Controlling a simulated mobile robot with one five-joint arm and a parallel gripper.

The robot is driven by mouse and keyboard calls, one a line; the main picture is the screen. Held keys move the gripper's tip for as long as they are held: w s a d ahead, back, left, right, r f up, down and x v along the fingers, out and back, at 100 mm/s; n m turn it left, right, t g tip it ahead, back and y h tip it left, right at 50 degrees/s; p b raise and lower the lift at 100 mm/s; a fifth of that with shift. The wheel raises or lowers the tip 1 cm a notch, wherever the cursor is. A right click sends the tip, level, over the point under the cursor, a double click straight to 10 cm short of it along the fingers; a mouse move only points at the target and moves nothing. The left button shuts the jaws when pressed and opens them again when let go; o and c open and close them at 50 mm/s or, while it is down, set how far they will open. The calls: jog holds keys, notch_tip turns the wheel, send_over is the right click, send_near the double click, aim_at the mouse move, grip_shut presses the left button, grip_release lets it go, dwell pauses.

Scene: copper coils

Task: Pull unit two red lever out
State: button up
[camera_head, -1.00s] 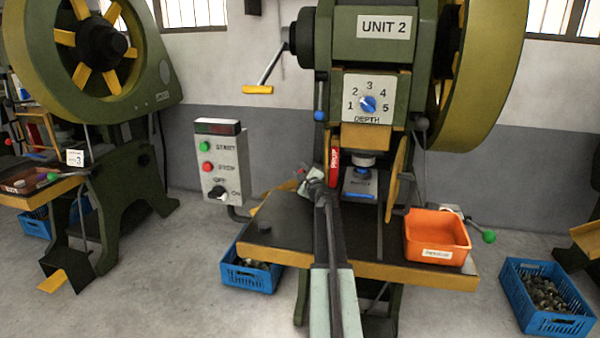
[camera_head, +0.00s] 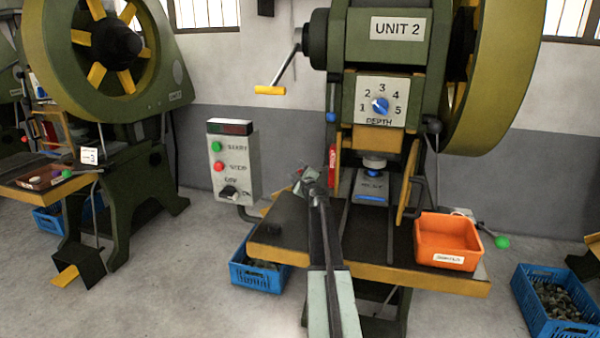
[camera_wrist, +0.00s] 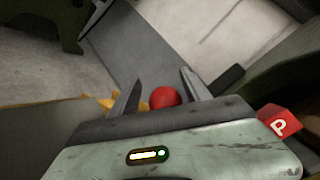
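A red round knob (camera_wrist: 165,97) shows in the wrist view, between the two fingers of my gripper (camera_wrist: 160,76); its lower part is hidden by the gripper body. The fingers are apart, and I cannot tell whether either touches it. A red block with a white P (camera_wrist: 281,121) is at the right of the wrist view. In the head view, a narrow red part (camera_head: 332,166) stands upright on the left of the unit two press (camera_head: 386,62). My gripper (camera_head: 307,176) is just left of it, above the worktable (camera_head: 285,232). The knob is not clear in the head view.
A control box (camera_head: 233,165) with green and red buttons stands left of the press. A crank with a yellow handle (camera_head: 270,90) hangs above. An orange bin (camera_head: 447,240) sits on the table's right. Blue crates (camera_head: 257,276) stand on the floor.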

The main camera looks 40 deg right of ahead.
jog(key=shift+s+d, duration=0.15)
jog(key=shift+d, duration=0.05)
jog(key=v, duration=0.8)
